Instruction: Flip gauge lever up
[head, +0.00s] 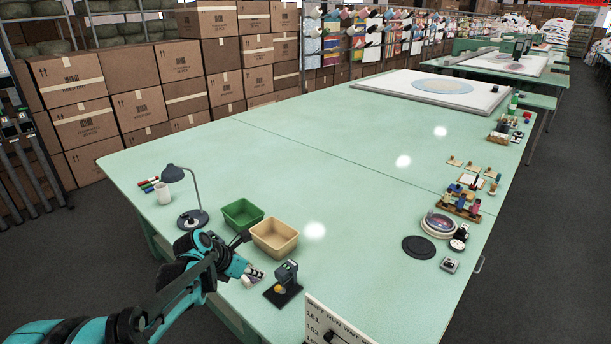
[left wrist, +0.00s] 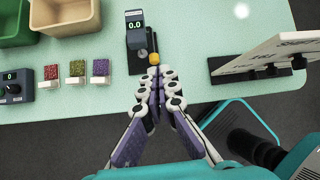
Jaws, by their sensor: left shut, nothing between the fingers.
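The gauge (head: 287,276) is a dark upright device on a black base near the table's front edge. In the left wrist view the gauge (left wrist: 135,32) has a display reading 0.0. A yellow-orange piece (left wrist: 153,57), which looks like the end of its lever, sits at its lower right. My left gripper (head: 260,276) is shut and empty, just left of the gauge in the head view. In the left wrist view its fingertips (left wrist: 161,71) are at the yellow-orange piece; I cannot tell whether they touch it. My right gripper is not in view.
A tan bin (head: 274,238) and a green bin (head: 242,214) stand behind the gripper, with a lamp (head: 191,218) to their left. A white lettered board (head: 335,325) stands to the right of the gauge. Small trays of coloured bits (left wrist: 76,70) lie left. The table's middle is clear.

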